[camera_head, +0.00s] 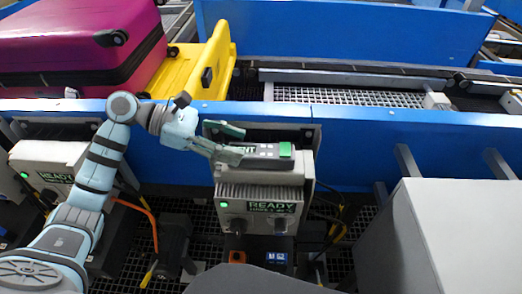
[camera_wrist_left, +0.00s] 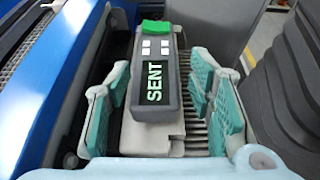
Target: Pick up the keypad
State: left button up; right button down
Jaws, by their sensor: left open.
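The keypad (camera_head: 268,152) is a dark grey slab with a green end and a few light buttons, lying on top of a light grey control box (camera_head: 262,188) at the blue conveyor wall. In the left wrist view the keypad (camera_wrist_left: 155,70) shows a lit "SENT" display. My left gripper (camera_head: 238,143) is open at the keypad's left end in the head view. In the left wrist view its two teal-padded fingers (camera_wrist_left: 158,104) stand on either side of the keypad, with gaps between. My right gripper is not in view.
The blue conveyor wall (camera_head: 360,146) runs behind the control box. A yellow tray (camera_head: 190,75) carrying a magenta suitcase (camera_head: 75,45) is on the conveyor at the left. A large grey block (camera_head: 455,235) stands at the right. Another control box (camera_head: 45,160) is at the left.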

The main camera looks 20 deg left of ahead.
aim_at(261, 150)
pick_arm(q)
jog(key=x, duration=0.2)
jog(key=p+x, duration=0.1)
jog(key=x, duration=0.3)
jog(key=shift+w, duration=0.35)
jog(key=shift+d+f, duration=0.25)
jog(key=shift+d, duration=0.15)
jog(key=shift+a, duration=0.1)
jog(key=c, duration=1.1)
